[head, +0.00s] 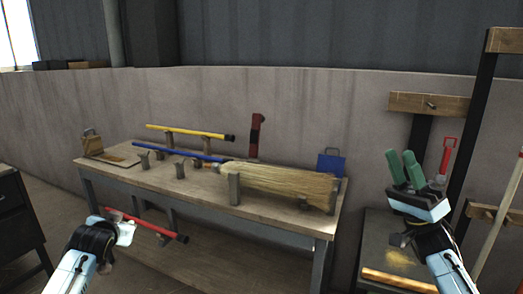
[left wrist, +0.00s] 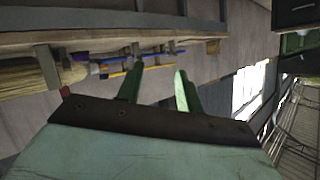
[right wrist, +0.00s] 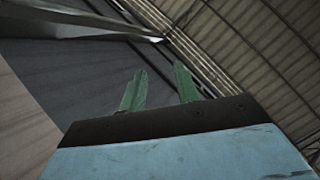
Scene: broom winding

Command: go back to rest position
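My left gripper (left wrist: 160,75) has its two green fingers apart with nothing between them in the left wrist view. In the head view the end of my left arm (head: 98,238) is low at the left, in front of the workbench, and its fingers cannot be made out. My right gripper (head: 403,157) is raised at the right with its green fingers pointing up, apart and empty. The right wrist view also shows these fingers (right wrist: 157,80) empty against wall and roof. A broom with straw bristles (head: 280,182) and a blue handle (head: 185,149) lies on supports, away from both grippers.
The workbench (head: 270,211) bears a yellow pole (head: 185,131), a red tool (head: 256,135) and a blue object (head: 330,163). A red pole (head: 148,224) is lower, near my left arm. A second table (head: 375,235) and wooden rack (head: 430,103) stand near my right arm.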

